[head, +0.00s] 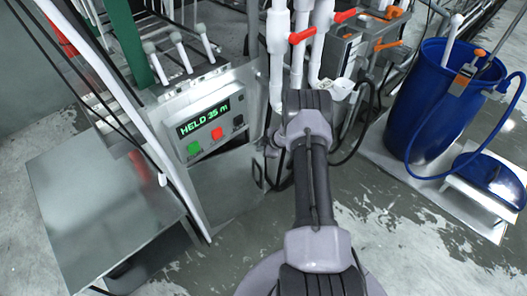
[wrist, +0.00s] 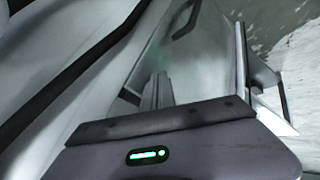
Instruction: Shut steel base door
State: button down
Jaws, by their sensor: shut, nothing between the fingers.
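The steel base door (head: 228,182) is a plain grey sheet below the control panel in the head view. A dark loop handle (head: 257,173) shows at its right side. I cannot tell exactly how far the door stands open. In the wrist view, my gripper (wrist: 158,90) has its narrow fingers together and empty, in front of blurred grey steel surfaces. An upright metal edge (wrist: 241,60) stands to their right, apart from them in the picture; I cannot tell whether it is the door's edge. In the head view my own arm hides the gripper.
The control panel (head: 212,122) reads "HELD 35 m". A steel table (head: 95,190) stands at the left. White pipes with a red-handled valve (head: 302,36) rise behind my arm. A blue drum (head: 430,100) stands at the right. The wet floor (head: 390,235) in front is clear.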

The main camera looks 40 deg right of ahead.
jog(key=shift+w+d+b, duration=0.15)
jog(key=shift+w+d, duration=0.05)
jog(key=shift+w, duration=0.7)
jog(key=shift+w+d+b, duration=0.1)
jog(key=shift+w+d, duration=0.05)
jog(key=shift+w, duration=0.7)
jog(key=shift+w+d+b, duration=0.15)
jog(key=shift+w+d, duration=0.05)
jog(key=shift+w, duration=0.7)
